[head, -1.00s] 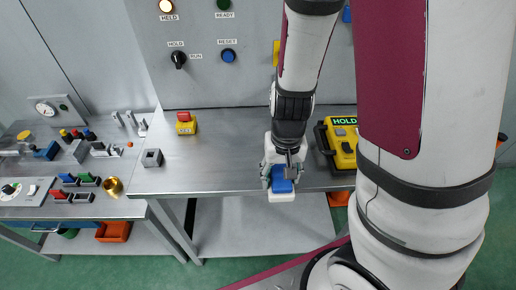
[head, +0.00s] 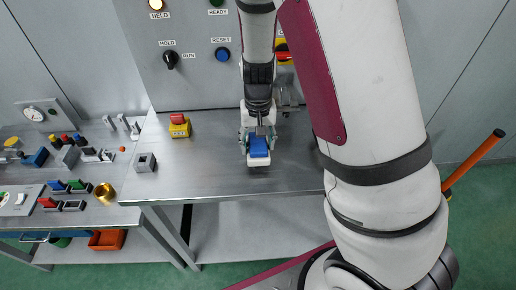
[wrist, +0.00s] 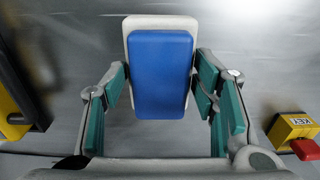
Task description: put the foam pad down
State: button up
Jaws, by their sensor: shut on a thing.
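The foam pad (head: 258,147) is a blue block with a white layer under it. It also shows in the wrist view (wrist: 162,75), upright in the picture, with the white part sticking out at its far end. My gripper (head: 258,138) is shut on it, with the teal-lined fingers on either side of the pad in the wrist view (wrist: 160,92). The pad is over the grey bench top (head: 215,180), near its front edge. I cannot tell whether it touches the bench.
A yellow key box (head: 179,127) with a red top and a small grey block (head: 145,162) stand to the left on the bench. A panel (head: 195,60) with knobs rises behind. A side table (head: 75,215) holds several small parts. Bench between block and pad is clear.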

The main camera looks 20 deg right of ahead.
aim_at(258, 143)
jog(key=shift+f, duration=1.35)
jog(key=shift+f, duration=0.1)
jog(key=o, duration=1.1)
jog(key=shift+c, duration=0.2)
notch_tip(258, 143, up, 12)
jog(key=shift+s+r, duration=0.1)
jog(key=s+r+n+t, duration=0.3)
jog(key=s+r+t, duration=0.2)
jog(key=s+r, duration=1.4)
jog(key=shift+a+n+t, duration=0.3)
jog(key=shift+a, duration=0.15)
